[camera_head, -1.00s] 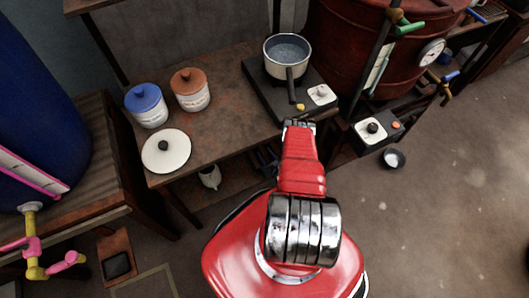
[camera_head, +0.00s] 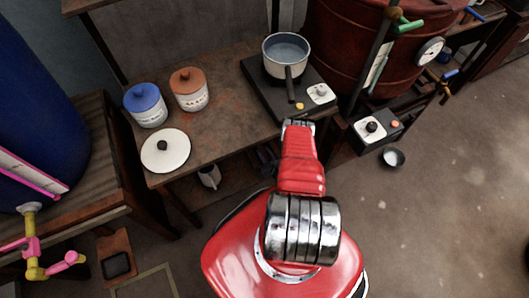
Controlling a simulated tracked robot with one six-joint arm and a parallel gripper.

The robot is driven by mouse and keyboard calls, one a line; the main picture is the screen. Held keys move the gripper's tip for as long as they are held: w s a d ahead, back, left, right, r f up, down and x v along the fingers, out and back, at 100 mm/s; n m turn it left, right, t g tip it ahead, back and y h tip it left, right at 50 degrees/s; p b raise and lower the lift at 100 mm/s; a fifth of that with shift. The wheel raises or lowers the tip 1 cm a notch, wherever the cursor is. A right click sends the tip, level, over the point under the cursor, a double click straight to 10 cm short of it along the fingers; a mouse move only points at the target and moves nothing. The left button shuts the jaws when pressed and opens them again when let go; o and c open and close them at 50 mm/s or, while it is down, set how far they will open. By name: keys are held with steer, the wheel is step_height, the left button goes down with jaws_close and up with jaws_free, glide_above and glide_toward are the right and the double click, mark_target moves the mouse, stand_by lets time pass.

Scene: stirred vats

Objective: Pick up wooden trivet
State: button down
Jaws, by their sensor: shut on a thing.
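I cannot make out a wooden trivet in the head view. My gripper (camera_head: 299,124) is at the far end of my red arm, by the front edge of the wooden table, just below the black hot plate. Its fingers are mostly hidden by the wrist, seen from behind. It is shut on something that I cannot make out.
A pot of liquid (camera_head: 286,54) stands on the hot plate (camera_head: 258,88). A blue-lidded jar (camera_head: 148,112), an orange-lidded jar (camera_head: 190,94) and a round white lid (camera_head: 166,158) are on the table (camera_head: 222,128). A small dark bowl (camera_head: 394,158) lies on the floor at right.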

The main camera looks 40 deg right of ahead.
mark_target(264, 152)
steer(key=shift+r, duration=0.1)
steer(key=shift+r, duration=1.5)
steer(key=shift+s+r, duration=0.2)
steer(key=shift+s, duration=0.1)
steer(key=s+a, duration=0.2)
steer(key=s, duration=0.6)
steer(key=s+a, duration=0.3)
steer(key=s, duration=0.5)
steer(key=shift+s, duration=0.35)
steer(key=shift+a, duration=0.1)
